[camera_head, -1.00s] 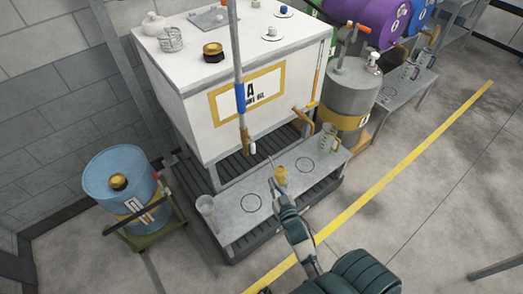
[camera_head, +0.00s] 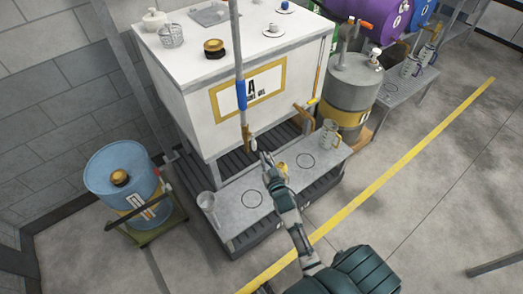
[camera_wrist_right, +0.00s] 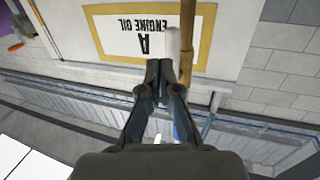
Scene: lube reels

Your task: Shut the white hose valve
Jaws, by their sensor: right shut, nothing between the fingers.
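A hose (camera_head: 239,70) with a blue band hangs in front of the white engine-oil tank and ends in a brown pipe (camera_head: 245,134). The white valve handle (camera_head: 252,144) is a small pale piece beside the pipe's lower end. In the right wrist view, the white handle (camera_wrist_right: 172,42) stands next to the brown pipe (camera_wrist_right: 204,35). My right gripper (camera_head: 266,156) is just right of and below the handle in the head view. Its fingertips (camera_wrist_right: 160,66) are together and empty, close to the handle's end; contact cannot be told. My left gripper is out of view.
The tank (camera_head: 193,110) stands behind a grey bench (camera_head: 232,217) with a clear cup (camera_head: 207,204), a jug (camera_head: 329,136) and a partly hidden yellow item (camera_head: 283,168). A blue drum (camera_head: 112,173) is at left, a grey drum (camera_head: 353,85) at right. The floor in front is open.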

